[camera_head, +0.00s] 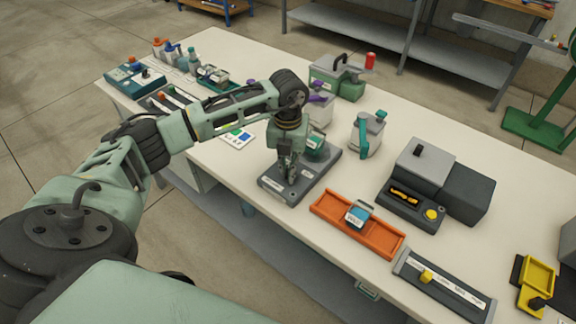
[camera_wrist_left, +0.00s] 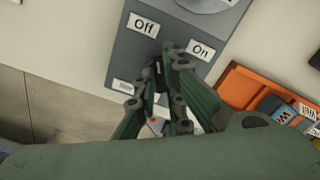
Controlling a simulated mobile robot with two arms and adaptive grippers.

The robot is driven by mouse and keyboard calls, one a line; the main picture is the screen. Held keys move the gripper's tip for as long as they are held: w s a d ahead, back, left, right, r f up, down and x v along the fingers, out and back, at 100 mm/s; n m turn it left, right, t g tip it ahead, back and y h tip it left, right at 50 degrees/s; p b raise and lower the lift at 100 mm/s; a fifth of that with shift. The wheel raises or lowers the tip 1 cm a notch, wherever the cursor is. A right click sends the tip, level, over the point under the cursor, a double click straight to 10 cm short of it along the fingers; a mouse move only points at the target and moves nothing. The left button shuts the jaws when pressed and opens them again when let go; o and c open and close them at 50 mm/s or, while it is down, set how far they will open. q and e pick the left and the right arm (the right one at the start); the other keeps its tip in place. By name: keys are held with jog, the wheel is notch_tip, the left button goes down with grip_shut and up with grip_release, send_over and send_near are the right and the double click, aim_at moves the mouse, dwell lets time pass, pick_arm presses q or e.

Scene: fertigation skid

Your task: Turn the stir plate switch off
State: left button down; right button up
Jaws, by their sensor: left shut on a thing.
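The stir plate (camera_head: 325,168) is a flat grey unit near the front edge of the table. Its dark control face (camera_wrist_left: 125,60) shows in the left wrist view, with an "Off" label (camera_wrist_left: 144,26) on the left and an "On" label (camera_wrist_left: 201,50) on the right. My left gripper (camera_head: 288,177) points down over its front end. In the left wrist view my left gripper (camera_wrist_left: 165,72) is shut on the switch between and below the two labels. The fingers hide most of the switch, so I cannot tell which way it leans. My right gripper is out of view.
A green-lidded vessel (camera_head: 315,145) stands on the plate behind my gripper. An orange tray (camera_head: 330,213) holding a small labelled container (camera_head: 359,214) lies to the right. A grey and black device (camera_head: 425,163) stands beyond it. Bare tabletop (camera_head: 240,175) lies left of the plate.

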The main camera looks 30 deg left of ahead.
pick_arm(q)
jog(key=shift+n, duration=1.5)
jog(key=c, duration=1.8)
grip_release()
jog(key=shift+c, duration=0.2)
notch_tip(320, 180, up, 12)
